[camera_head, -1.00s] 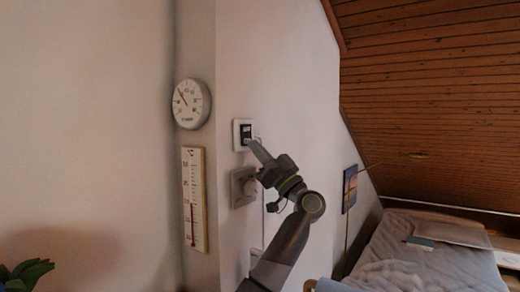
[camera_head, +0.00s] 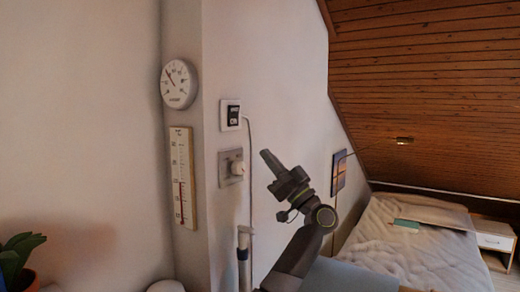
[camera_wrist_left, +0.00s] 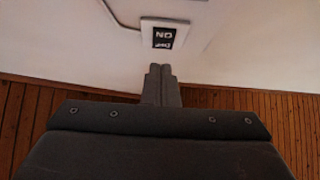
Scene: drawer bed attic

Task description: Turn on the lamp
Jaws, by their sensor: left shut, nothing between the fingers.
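The switch (camera_head: 231,115) is a white-framed plate with a black panel and white lettering, mounted on the wall near the corner. It also shows in the left wrist view (camera_wrist_left: 165,37), where the word ON is readable upside down. My left gripper (camera_head: 266,155) is shut and empty, to the right of and below the switch in the head view, apart from it. In the left wrist view its fingertips (camera_wrist_left: 160,69) point toward the switch with a gap. A small lamp (camera_head: 404,140) on a thin arm hangs before the wooden ceiling, with a small bright spot on it.
A grey plate with a white round piece (camera_head: 236,168) sits below the switch. A dial gauge (camera_head: 178,84) and a thermometer (camera_head: 182,177) hang to the left. A bed (camera_head: 410,240) and a nightstand (camera_head: 492,240) stand at right. A plant (camera_head: 17,255) is at lower left.

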